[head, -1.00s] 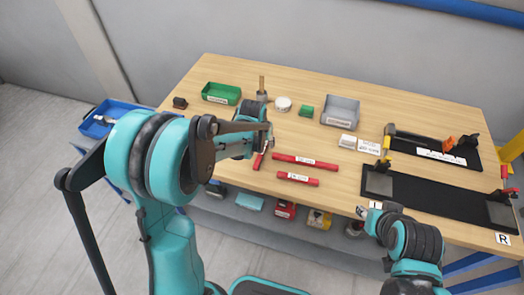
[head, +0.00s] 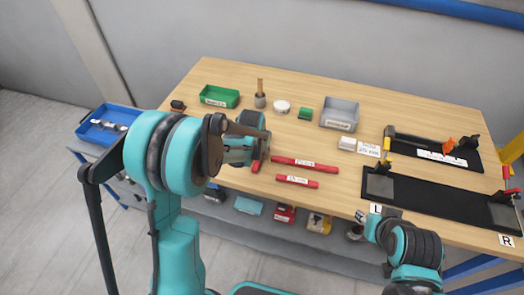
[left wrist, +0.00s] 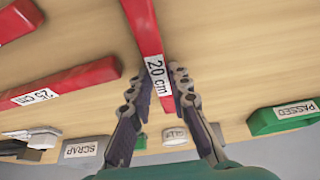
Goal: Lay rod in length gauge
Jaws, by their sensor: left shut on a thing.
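A red rod labelled "20 cm" (left wrist: 150,38) is between the fingers of my left gripper (left wrist: 158,88), which is shut on it by the label. In the head view only a short red end of this rod (head: 255,167) shows below my left gripper (head: 262,152); the arm hides the rest. Two black fixtures lie at the right. The front one (head: 432,196) is long, with grey metal end blocks and cards "L" and "R"; the back one (head: 458,155) carries an orange part. I cannot tell which is the length gauge. My right gripper (head: 362,216) is by the "L" card, its fingers unclear.
Two more red rods, a longer one (head: 305,164) and a shorter one (head: 297,181), lie mid-table. A green "PASSED" bin (head: 219,97) and a grey "SCRAP" bin (head: 339,115) stand at the back. A white block (head: 347,143) and a card are left of the fixtures.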

